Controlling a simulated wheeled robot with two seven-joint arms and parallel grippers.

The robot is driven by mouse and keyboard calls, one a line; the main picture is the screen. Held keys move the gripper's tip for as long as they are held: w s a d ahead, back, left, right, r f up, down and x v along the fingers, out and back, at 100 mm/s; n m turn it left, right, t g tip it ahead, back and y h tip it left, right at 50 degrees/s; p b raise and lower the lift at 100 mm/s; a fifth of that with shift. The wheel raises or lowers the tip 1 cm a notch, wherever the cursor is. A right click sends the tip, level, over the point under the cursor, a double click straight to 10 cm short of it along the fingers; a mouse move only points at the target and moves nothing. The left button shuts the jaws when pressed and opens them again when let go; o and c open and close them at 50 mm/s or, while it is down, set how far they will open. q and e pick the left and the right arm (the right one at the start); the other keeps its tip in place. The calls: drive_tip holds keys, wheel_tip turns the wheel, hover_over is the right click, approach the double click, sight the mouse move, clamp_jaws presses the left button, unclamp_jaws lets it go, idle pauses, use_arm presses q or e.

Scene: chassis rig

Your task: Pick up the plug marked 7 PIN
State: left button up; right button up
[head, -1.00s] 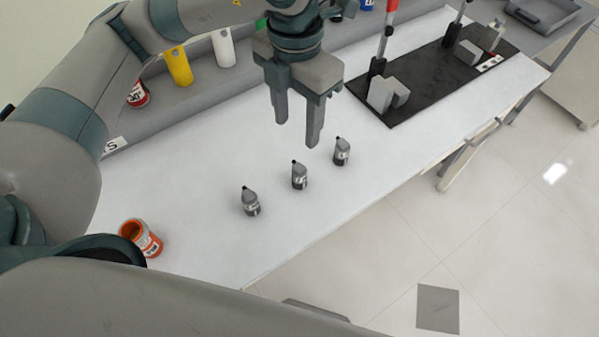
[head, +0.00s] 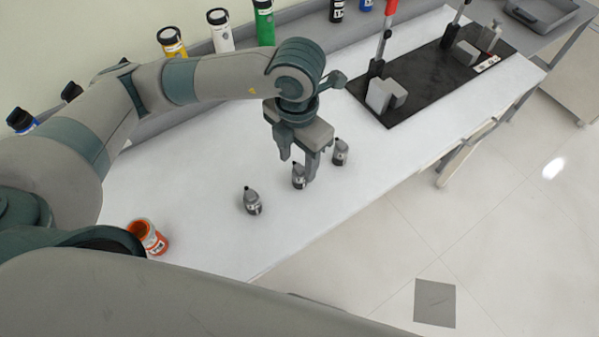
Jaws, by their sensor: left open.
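Three small grey plugs with dark tops and label bands stand in a row on the white bench. The left plug (head: 252,203) stands clear of the gripper. The middle plug (head: 298,181) is partly hidden by my left gripper (head: 298,168), which is open and low over it, one finger to its left and behind, the other at its right. The right plug (head: 340,152) stands just right of the gripper. The labels are too small to read, so I cannot tell which is marked 7 PIN. My right gripper is not in view.
An orange container (head: 148,237) stands at the bench's left end. A black mat (head: 425,85) with grey blocks (head: 386,95) and red-and-grey posts lies to the right. Several coloured bottles line the back shelf. The white bench (head: 195,190) is clear left of the plugs.

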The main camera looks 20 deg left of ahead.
sight(299, 171)
use_arm(q)
drive_tip(key=shift+f, duration=0.4)
drive_tip(key=shift+f+p, duration=0.25)
drive_tip(key=shift+p, duration=0.1)
drive_tip(key=f+p, duration=0.1)
drive_tip(key=f, duration=0.3)
drive_tip(key=shift+w+d+p, duration=0.1)
drive_tip(key=shift+w+p, duration=0.1)
drive_tip(key=shift+p, duration=0.2)
drive_tip(key=shift+f, duration=0.35)
drive_tip(key=shift+c, duration=0.2)
